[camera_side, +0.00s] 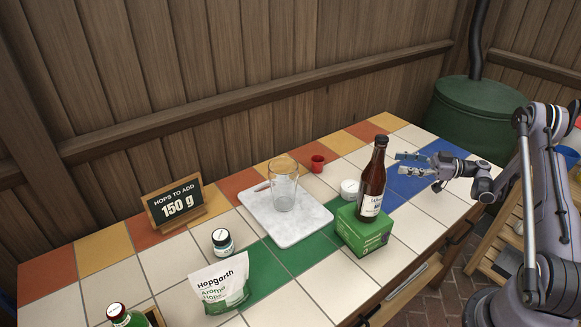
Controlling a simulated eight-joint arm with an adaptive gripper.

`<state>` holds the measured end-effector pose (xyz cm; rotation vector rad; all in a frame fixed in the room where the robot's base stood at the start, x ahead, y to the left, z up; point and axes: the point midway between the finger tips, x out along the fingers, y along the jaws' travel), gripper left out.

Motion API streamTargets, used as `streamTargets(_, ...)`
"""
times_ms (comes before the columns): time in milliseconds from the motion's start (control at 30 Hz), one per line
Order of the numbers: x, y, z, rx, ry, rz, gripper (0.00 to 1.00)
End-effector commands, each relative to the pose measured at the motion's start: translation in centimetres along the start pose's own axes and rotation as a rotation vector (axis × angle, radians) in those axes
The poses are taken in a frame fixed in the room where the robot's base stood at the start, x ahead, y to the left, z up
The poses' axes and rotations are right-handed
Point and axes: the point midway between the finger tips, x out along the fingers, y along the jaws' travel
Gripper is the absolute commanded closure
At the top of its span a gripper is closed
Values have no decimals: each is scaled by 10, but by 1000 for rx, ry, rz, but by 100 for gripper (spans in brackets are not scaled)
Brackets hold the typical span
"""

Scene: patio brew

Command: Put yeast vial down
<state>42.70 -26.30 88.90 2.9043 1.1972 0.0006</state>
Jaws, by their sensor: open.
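My gripper (408,163) is open at the right of the tiled table, with its fingers pointing left. No vial shows between its fingers. It is just right of a brown bottle (374,180), which stands upright on a green box (363,236).
A white marble board (297,229) bears an empty glass (284,190). Blue tiles (409,186) below my gripper are clear.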

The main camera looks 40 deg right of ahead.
Motion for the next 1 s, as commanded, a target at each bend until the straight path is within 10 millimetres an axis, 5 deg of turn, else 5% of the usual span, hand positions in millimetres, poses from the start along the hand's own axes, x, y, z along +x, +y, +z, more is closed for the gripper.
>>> streamTargets(167, 3, 0, 24, 0, 0, -2, 46)
streamTargets(800, 70, -1, 22, 0, 0, -2, 46)
streamTargets(1000, 76, 0, 22, 0, 0, 0, 46)
